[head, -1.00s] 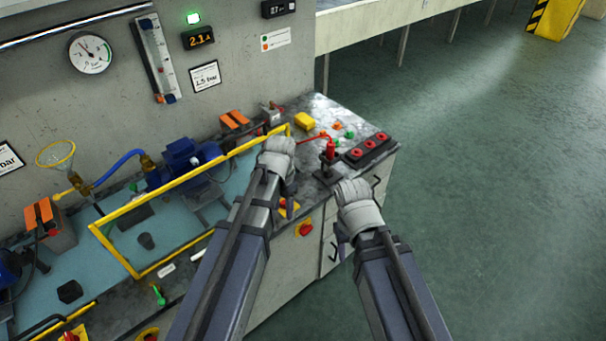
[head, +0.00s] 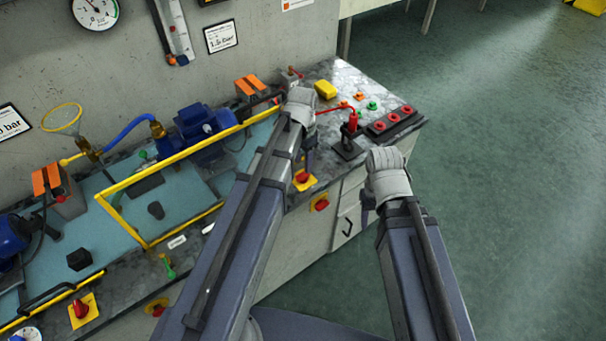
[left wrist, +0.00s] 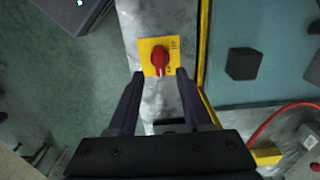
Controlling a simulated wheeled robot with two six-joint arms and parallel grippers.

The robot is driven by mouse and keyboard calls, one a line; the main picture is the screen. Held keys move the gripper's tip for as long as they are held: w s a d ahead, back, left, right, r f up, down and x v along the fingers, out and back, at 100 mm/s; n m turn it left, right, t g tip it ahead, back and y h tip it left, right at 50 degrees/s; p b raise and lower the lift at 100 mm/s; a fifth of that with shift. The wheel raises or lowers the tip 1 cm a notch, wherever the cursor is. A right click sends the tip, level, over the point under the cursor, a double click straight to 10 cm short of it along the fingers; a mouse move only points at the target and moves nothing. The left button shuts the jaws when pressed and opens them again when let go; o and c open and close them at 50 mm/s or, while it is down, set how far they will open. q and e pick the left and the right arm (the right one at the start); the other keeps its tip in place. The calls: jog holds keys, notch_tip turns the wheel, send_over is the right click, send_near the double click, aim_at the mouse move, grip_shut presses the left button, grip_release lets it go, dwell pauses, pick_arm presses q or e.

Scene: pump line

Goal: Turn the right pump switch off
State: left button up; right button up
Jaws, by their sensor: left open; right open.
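The right pump switch is a red rotary knob on a yellow square plate (head: 304,181), on the worktop's front strip. My left gripper (head: 308,158) is above and close to it, pointing down, and partly covers it. In the left wrist view the red knob (left wrist: 160,61) lies a little beyond and between the open fingertips (left wrist: 162,76), with no contact visible. The knob's handle lies roughly along the picture's vertical; the small plate markings are too blurred to read surely. My right gripper (head: 367,208) is open and empty, in front of the cabinet's right end.
A yellow guard rail (head: 185,153) runs behind the switch strip. A second red knob on yellow (head: 321,203) sits on the cabinet front just below. A red-handled lever (head: 351,127) and a red-button box (head: 392,122) stand to the right. The floor at right is clear.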

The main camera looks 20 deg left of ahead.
aim_at(303, 174)
pick_arm(q)
notch_tip(303, 174, down, 5)
jog(key=b, duration=0.4)
grip_shut()
dwell(0.4)
